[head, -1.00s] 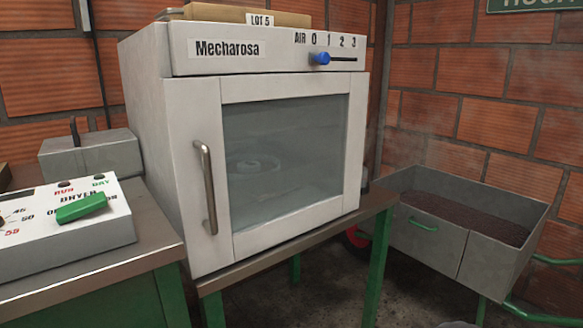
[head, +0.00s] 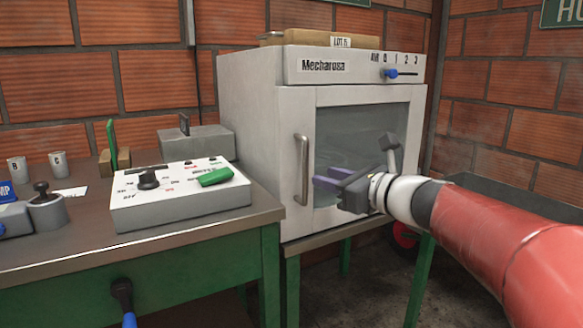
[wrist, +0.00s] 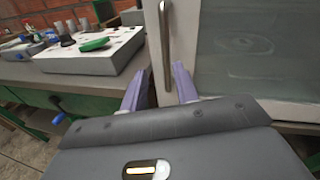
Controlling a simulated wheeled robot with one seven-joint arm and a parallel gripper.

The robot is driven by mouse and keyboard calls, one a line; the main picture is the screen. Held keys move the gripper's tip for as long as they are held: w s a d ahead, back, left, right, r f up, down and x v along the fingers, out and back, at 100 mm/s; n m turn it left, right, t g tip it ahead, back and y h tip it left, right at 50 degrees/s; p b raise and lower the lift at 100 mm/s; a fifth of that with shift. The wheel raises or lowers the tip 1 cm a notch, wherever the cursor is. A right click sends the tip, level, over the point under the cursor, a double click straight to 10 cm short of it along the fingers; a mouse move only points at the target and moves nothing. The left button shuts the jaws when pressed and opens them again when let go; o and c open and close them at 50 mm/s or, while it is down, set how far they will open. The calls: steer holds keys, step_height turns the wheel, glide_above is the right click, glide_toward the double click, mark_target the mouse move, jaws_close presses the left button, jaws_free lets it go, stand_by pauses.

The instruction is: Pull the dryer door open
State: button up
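The dryer (head: 255,110) is a white box marked Mecharosa, and its glass-fronted door (head: 355,135) is closed. A vertical metal handle (head: 301,170) is on the door's left side. My gripper (head: 322,184) is in front of the door, just right of the handle in the head view. In the wrist view, the two purple fingers (wrist: 159,84) are apart with an empty gap. The handle (wrist: 162,45) there lies ahead, in line with that gap. I see no contact between the fingers and the handle.
A control box (head: 180,197) with a black knob and green switch sits on the green bench (head: 190,265) at left. Cups (head: 59,164) and a joystick (head: 42,195) stand farther left. A metal bin (head: 500,190) is behind my arm at right.

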steer(key=shift+m+t, duration=0.5)
steer(key=shift+m, duration=0.4)
steer(key=x, duration=0.3)
steer(key=r+x, duration=0.1)
steer(key=x, duration=0.1)
steer(key=p+x, duration=0.1)
steer(key=x, duration=0.2)
steer(key=shift+w+r, duration=0.15)
steer(key=shift+w, duration=0.3)
jaws_close()
